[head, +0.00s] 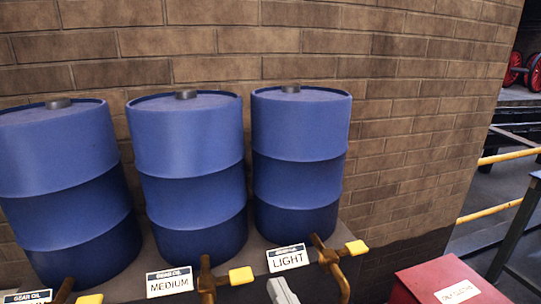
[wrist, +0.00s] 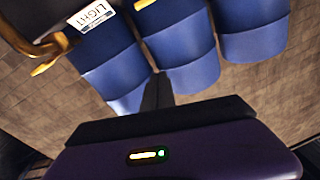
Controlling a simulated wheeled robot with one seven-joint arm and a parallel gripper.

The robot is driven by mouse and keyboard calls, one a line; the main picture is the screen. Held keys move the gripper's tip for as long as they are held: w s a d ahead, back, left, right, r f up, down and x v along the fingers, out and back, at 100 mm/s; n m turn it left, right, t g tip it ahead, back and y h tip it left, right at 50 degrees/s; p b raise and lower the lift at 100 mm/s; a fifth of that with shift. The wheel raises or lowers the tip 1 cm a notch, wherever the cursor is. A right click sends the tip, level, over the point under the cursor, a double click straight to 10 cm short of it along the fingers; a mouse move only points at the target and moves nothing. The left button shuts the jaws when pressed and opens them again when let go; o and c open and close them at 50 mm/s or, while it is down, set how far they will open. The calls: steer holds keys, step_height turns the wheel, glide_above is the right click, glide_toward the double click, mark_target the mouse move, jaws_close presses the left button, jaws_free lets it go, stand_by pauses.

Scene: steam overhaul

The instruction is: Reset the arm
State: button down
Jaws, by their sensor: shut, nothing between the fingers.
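My gripper (wrist: 157,82) shows in the wrist view as a dark narrow pair of fingers, shut and empty, in front of the blue drums. The wrist view is turned over, with the drums hanging from the top. In the head view only a small grey piece shows at the bottom edge, and I cannot tell whether it is part of my arm. The rest of the arm is not seen there.
Blue drums, the left (head: 62,185), the middle (head: 190,170) and the right (head: 298,160), stand on a ledge against a brick wall (head: 420,110). Brass taps with yellow handles (head: 241,275) stick out below, beside MEDIUM (head: 169,282) and LIGHT (head: 288,257) signs. A red box (head: 445,284) stands lower right.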

steer(key=s+d+f+g+h, duration=0.1)
steer(key=s+d+f+h, duration=0.1)
steer(key=s+d+f, duration=0.3)
steer(key=s+d+f+m+g+h, duration=0.1)
steer(key=s+d+f, duration=0.5)
steer(key=s, duration=0.8)
steer(key=s+d+f+h, duration=0.3)
steer(key=s+d+f, duration=0.3)
steer(key=s, duration=0.4)
steer(key=shift+d+m+g+h, duration=0.4)
steer(key=shift+d, duration=0.3)
